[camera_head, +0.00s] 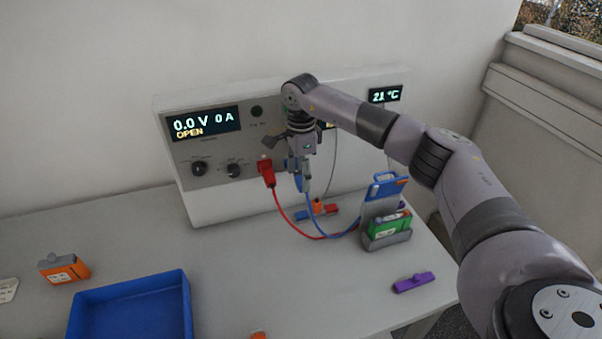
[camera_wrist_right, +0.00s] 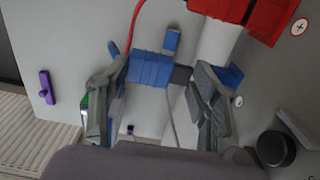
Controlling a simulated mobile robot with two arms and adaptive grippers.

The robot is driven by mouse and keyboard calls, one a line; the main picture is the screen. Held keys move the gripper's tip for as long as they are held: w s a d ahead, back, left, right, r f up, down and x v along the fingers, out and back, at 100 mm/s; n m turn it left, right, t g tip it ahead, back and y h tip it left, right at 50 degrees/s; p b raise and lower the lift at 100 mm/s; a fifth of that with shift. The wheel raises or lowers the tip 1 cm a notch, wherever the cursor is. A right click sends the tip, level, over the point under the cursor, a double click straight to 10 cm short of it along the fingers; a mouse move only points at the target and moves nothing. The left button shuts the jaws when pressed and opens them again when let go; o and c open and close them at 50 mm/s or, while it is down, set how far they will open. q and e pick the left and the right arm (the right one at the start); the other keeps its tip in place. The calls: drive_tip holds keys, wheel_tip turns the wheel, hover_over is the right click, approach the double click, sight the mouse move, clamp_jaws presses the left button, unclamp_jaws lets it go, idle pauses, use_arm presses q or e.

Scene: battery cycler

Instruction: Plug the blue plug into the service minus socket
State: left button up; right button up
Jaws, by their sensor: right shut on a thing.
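My right gripper (camera_head: 301,178) is close in front of the cycler's panel, shut on the blue plug (camera_head: 297,167). In the wrist view the blue plug (camera_wrist_right: 150,69) lies between the fingers of my right gripper (camera_wrist_right: 160,92), its dark end toward the panel. A blue part (camera_wrist_right: 231,76) shows behind the right finger, near a minus mark (camera_wrist_right: 238,102). The finger hides whether the plug touches it. The red plug (camera_head: 266,171) is at the panel, left of the gripper; it also shows in the wrist view (camera_wrist_right: 272,18) near a plus mark. My left gripper is not in view.
The cycler (camera_head: 183,140) stands at the back of the table. Red and blue cables hang toward a holder (camera_head: 378,222) with a green battery (camera_head: 390,224). A purple piece (camera_head: 413,282) lies at right. A blue tray (camera_head: 128,305) and an orange battery (camera_head: 64,269) are at left.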

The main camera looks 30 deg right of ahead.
drive_tip(key=shift+w+d, duration=0.1)
drive_tip(key=shift+w, duration=0.3)
idle(0.5)
drive_tip(key=shift+w+r, duration=0.15)
drive_tip(key=shift+r, duration=0.05)
idle(0.6)
drive_tip(key=shift+s+f, duration=0.15)
drive_tip(key=shift+s, duration=0.35)
drive_tip(key=shift+s+a+p, duration=0.2)
drive_tip(key=shift+s+a, duration=0.05)
drive_tip(key=shift+s, duration=0.6)
drive_tip(key=shift+s+a+p, duration=0.2)
drive_tip(key=shift+s+a, duration=0.05)
drive_tip(key=shift+s, duration=0.65)
drive_tip(key=shift+s+a+p, duration=0.2)
drive_tip(key=shift+s+a, duration=0.05)
drive_tip(key=shift+s, duration=0.6)
drive_tip(key=shift+f, duration=0.1)
